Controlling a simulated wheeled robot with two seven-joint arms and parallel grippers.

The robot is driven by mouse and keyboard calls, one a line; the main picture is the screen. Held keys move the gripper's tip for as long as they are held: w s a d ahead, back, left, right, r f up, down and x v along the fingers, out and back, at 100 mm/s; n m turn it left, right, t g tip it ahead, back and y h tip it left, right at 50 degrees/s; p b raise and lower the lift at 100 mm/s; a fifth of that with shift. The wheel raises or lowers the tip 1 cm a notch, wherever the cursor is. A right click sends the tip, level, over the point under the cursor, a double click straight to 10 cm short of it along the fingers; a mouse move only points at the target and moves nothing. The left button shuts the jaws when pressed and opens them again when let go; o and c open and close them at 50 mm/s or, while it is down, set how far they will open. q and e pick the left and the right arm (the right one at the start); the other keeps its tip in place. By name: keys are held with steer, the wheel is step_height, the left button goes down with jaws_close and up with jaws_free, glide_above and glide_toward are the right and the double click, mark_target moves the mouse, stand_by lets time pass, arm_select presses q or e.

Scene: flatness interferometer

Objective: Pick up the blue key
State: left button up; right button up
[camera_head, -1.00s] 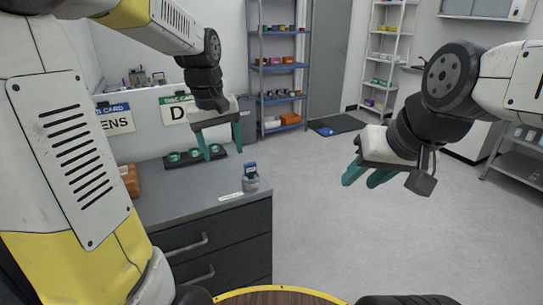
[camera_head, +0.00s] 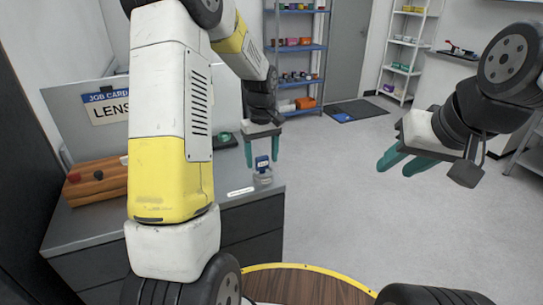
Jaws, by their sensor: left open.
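I cannot make out a blue key for certain. A small blue patch (camera_head: 342,117) lies on the dark floor mat, too small to identify. A small jar (camera_head: 263,177) with a blue top (camera_head: 262,162) stands on the grey counter, near its right edge. My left gripper (camera_head: 262,158) is open, teal fingers pointing down, and its fingertips appear on either side of the blue top. I cannot tell whether they touch it. My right gripper (camera_head: 395,171) is open and empty, in the air over the floor at right.
The grey counter (camera_head: 90,226) carries a wooden block (camera_head: 97,178) with dark and red knobs and a dark tray (camera_head: 226,141) with green rings, partly hidden by my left arm. A blue shelf (camera_head: 299,48) stands behind.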

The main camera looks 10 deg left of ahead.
arm_select(q)
steer(key=shift+f, duration=0.55)
jaws_close()
steer(key=shift+r, duration=0.1)
